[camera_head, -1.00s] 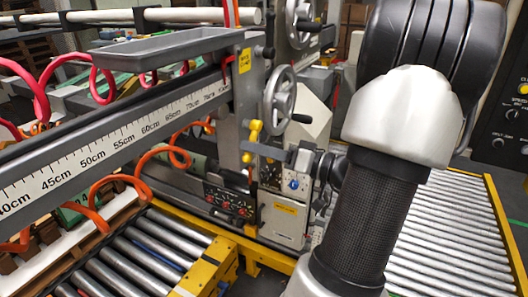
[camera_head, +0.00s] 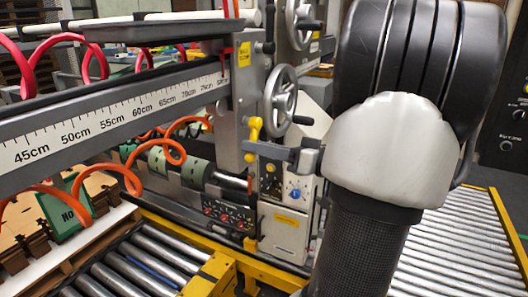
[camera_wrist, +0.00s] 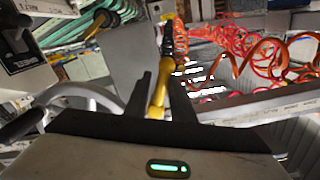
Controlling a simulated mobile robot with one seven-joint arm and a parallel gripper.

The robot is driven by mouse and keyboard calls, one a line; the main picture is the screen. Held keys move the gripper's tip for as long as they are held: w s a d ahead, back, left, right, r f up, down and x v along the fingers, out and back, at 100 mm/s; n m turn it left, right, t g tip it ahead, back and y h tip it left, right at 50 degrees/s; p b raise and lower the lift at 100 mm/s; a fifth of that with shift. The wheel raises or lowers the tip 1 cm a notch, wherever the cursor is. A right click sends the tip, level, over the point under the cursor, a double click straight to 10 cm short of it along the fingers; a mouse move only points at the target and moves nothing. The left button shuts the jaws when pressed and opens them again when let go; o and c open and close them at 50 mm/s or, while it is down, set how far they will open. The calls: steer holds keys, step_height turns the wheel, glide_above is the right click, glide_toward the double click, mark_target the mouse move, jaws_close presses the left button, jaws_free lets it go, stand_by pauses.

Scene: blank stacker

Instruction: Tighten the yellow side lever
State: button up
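The yellow side lever (camera_head: 253,134) is on the side of the grey machine in the head view, below the handwheel and at the end of the ruler beam. In the wrist view the yellow lever (camera_wrist: 161,90) stands between the two dark fingers of my gripper (camera_wrist: 160,85). The fingers are apart, with a gap visible beside the lever. I cannot tell whether either finger touches it.
A handwheel (camera_head: 281,95) sits just above and right of the lever. A control box (camera_head: 286,220) with a blue knob is below it. Orange coiled hoses (camera_head: 163,150) hang at the left. Roller conveyors (camera_head: 446,246) with yellow frames lie low on both sides.

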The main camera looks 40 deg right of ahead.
steer(key=shift+w+d+f+n+b, duration=0.25)
steer(key=shift+n+b, duration=0.6)
steer(key=shift+b, duration=1.25)
steer(key=shift+d+r+n+b, duration=0.1)
steer(key=shift+d+n+b, duration=0.5)
steer(key=shift+b, duration=1.5)
steer(key=shift+w+d+f+n+b, duration=0.15)
steer(key=shift+n+b, duration=0.9)
steer(key=shift+b, duration=1.05)
steer(key=v, duration=0.9)
steer(key=shift+b, duration=0.35)
steer(key=shift+r, duration=0.1)
